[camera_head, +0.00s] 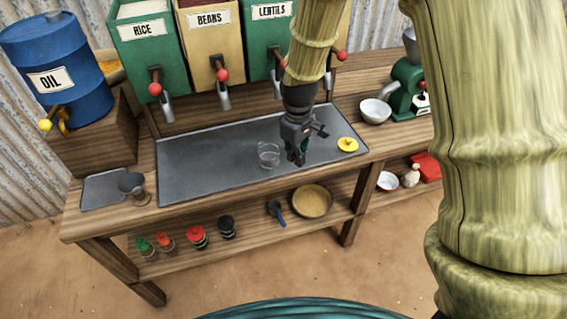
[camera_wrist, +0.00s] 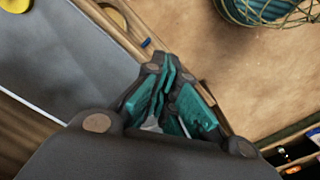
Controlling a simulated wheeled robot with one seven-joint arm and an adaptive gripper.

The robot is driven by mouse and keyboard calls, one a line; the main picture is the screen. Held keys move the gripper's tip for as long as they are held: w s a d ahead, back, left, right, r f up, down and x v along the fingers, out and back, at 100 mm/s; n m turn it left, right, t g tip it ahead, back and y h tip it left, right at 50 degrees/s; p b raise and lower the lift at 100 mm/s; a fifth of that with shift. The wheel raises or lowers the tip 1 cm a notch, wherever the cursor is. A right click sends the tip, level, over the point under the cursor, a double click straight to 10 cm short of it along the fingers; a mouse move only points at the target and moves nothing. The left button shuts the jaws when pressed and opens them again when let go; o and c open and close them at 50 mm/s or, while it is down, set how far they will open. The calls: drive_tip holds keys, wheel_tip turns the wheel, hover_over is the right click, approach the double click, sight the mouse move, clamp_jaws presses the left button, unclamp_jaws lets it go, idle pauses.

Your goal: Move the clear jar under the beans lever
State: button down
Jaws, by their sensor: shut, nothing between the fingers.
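The clear jar (camera_head: 268,155) stands upright on the grey metal tray (camera_head: 190,165) in the head view, near the tray's middle. The beans dispenser (camera_head: 212,45) is the tan bin at the back, with a red-knobbed beans lever (camera_head: 222,76) and a metal spout below it. The space on the tray under that spout is empty. My gripper (camera_head: 298,160) is just right of the jar, pointing down, apart from it as far as I can tell. In the wrist view my teal-padded fingers (camera_wrist: 172,100) are shut and empty. The jar is not clearly visible in the wrist view.
A yellow lid (camera_head: 348,144) lies on the tray's right end. Rice (camera_head: 148,50) and lentils (camera_head: 268,40) dispensers flank the beans. A blue oil drum (camera_head: 62,65) stands left, a white bowl (camera_head: 375,111) and green grinder (camera_head: 408,90) right. The tray left of the jar is clear.

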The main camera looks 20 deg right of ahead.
sight(269, 158)
drive_tip(key=shift+w+a+f+p, duration=0.35)
drive_tip(key=shift+w+f+p, duration=0.35)
drive_tip(key=shift+f, duration=0.65)
drive_tip(key=shift+w+a+f+p, duration=0.4)
drive_tip(key=shift+w+f+p, duration=0.3)
drive_tip(key=shift+f, duration=0.65)
drive_tip(key=shift+w+a+f+p, duration=0.35)
drive_tip(key=shift+w+f+p, duration=0.3)
drive_tip(key=shift+f, duration=0.7)
